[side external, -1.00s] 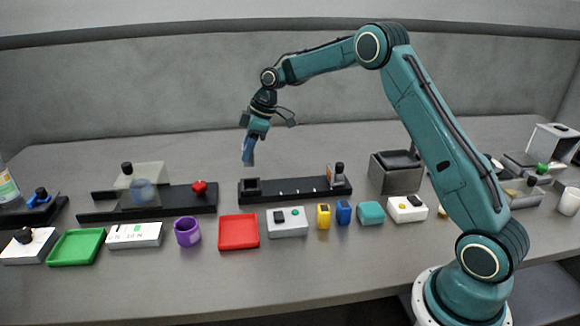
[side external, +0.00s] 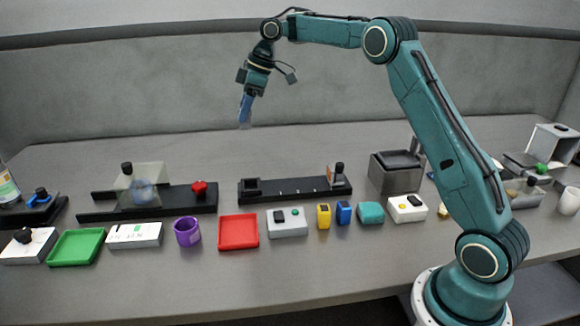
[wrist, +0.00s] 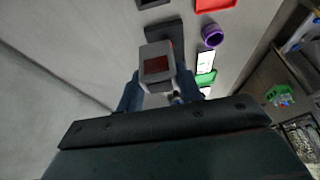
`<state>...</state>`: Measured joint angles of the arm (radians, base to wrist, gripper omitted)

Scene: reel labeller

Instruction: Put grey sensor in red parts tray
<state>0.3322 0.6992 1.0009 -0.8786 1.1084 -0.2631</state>
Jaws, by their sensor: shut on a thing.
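My gripper (side external: 245,110) is raised high above the back of the bench, its blue fingers angled downward. In the wrist view the fingers are shut on the grey sensor (wrist: 155,52), a grey block with a dark red face. The sensor is hard to make out in the side view. The red parts tray (side external: 239,232) lies flat at the front of the bench, below and nearer than my gripper, and looks empty. Part of it shows at the top edge of the wrist view (wrist: 212,4).
A purple cup (side external: 187,232) and a green tray (side external: 76,247) stand left of the red tray. A grey button box (side external: 287,223) stands to its right. Behind are a black rail (side external: 295,190) and a black base with a red knob (side external: 199,188). The air around my gripper is clear.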

